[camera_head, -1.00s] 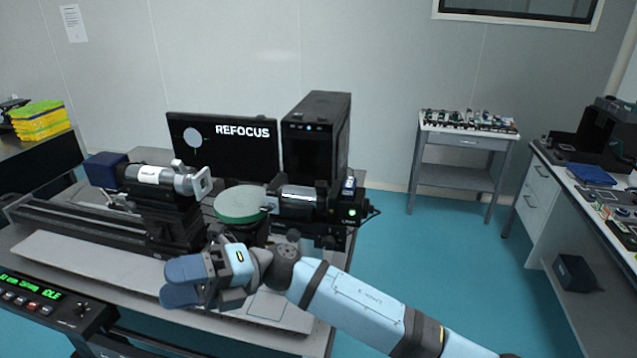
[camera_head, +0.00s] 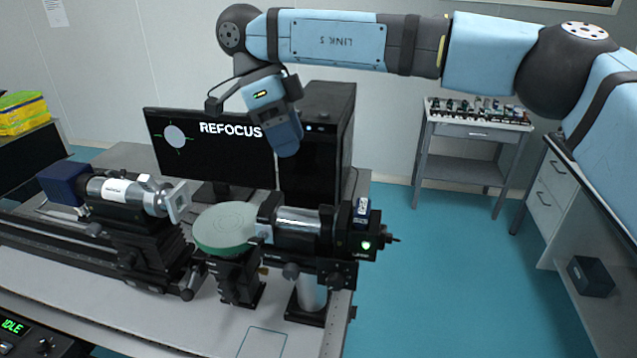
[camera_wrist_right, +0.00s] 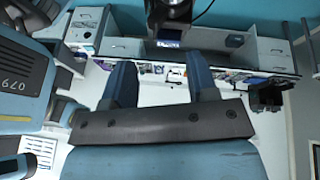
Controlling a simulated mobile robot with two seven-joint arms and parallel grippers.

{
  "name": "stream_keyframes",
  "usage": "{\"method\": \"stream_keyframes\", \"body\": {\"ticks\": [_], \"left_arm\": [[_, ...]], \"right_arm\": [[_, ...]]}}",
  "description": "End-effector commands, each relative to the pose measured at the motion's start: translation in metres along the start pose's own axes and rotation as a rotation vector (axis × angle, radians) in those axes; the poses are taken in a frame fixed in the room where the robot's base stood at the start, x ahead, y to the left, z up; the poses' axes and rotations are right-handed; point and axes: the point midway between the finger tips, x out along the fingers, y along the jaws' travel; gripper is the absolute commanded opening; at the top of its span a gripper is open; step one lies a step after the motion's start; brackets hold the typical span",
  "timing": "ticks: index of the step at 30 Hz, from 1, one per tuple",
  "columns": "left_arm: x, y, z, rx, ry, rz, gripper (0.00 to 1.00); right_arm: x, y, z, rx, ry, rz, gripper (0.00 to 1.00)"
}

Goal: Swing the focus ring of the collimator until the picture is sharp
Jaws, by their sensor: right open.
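Two barrel units face each other on the rail bench (camera_head: 205,325). The left barrel (camera_head: 120,192) is black and silver with a blue box behind it and a square silver piece in front. The right barrel (camera_head: 298,228) is black with a silver band and a green light at its rear housing; I cannot tell surely which is the collimator. A green round stage (camera_head: 226,226) stands between them. The monitor (camera_head: 225,160) shows "REFOCUS" and a pale disc on a green cross. My right gripper (camera_head: 287,143) points down above the right barrel, empty; its fingers are apart in the wrist view (camera_wrist_right: 161,85).
A black computer tower (camera_head: 322,155) stands behind the right barrel, near my gripper. A control box reading "IDLE" (camera_head: 25,335) is at the lower left. A grey cart (camera_head: 472,133) stands at the back right. The bench front is clear.

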Motion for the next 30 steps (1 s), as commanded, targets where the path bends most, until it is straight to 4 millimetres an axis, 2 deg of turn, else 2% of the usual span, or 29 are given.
{"method": "stream_keyframes", "body": {"ticks": [2,5,11,21,25,30], "left_arm": [[0.002,-0.001,-0.005,0.002,0.01,-0.002,0.57],[0.0,-0.001,-0.004,0.001,0.006,-0.001,0.57],[-0.01,0.006,0.017,-0.007,-0.034,0.007,0.57],[-0.008,0.004,0.005,-0.003,-0.023,0.005,0.57],[-0.01,0.004,0.002,-0.003,-0.021,0.004,0.57],[-0.011,0.004,0.001,-0.004,-0.02,0.004,0.57]], "right_arm": [[-0.004,-0.001,-0.005,0.009,0.014,-0.013,0.53],[0.002,-0.001,-0.006,0.01,0.02,-0.013,0.53],[0.036,-0.002,-0.007,0.008,0.018,-0.008,0.53],[0.104,-0.002,-0.008,0.009,0.016,-0.01,0.53],[0.12,-0.002,-0.008,0.009,0.015,-0.011,0.53],[0.131,-0.002,-0.008,0.01,0.016,-0.013,0.53]]}}
